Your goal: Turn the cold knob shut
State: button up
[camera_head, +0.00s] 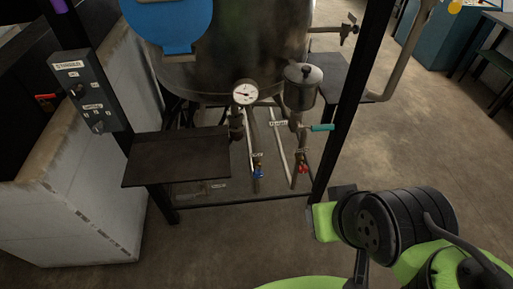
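A small blue knob (258,174) sits low on a thin pipe under the steel tank, inside the black frame. A small red knob (303,169) sits on the pipe to its right. Small white labels above both knobs are too small to read; the blue one looks like the cold knob. My green and black arm is at the lower right. What looks like my gripper (328,218) is at the arm's left end, in front of and to the right of the frame, well apart from the blue knob. Its fingers do not show clearly.
A dark shelf (178,158) juts out left of the knobs. A black post (346,92) stands between the knobs and my arm. A teal-handled valve (321,128) and a round gauge (245,93) are above the knobs. The floor in front is clear.

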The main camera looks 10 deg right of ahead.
aim_at(258, 174)
jog(key=i+j+u, duration=0.35)
jog(key=i, duration=0.35)
jog(key=i+j+u, duration=0.2)
jog(key=i+j, duration=0.05)
jog(key=i, duration=0.1)
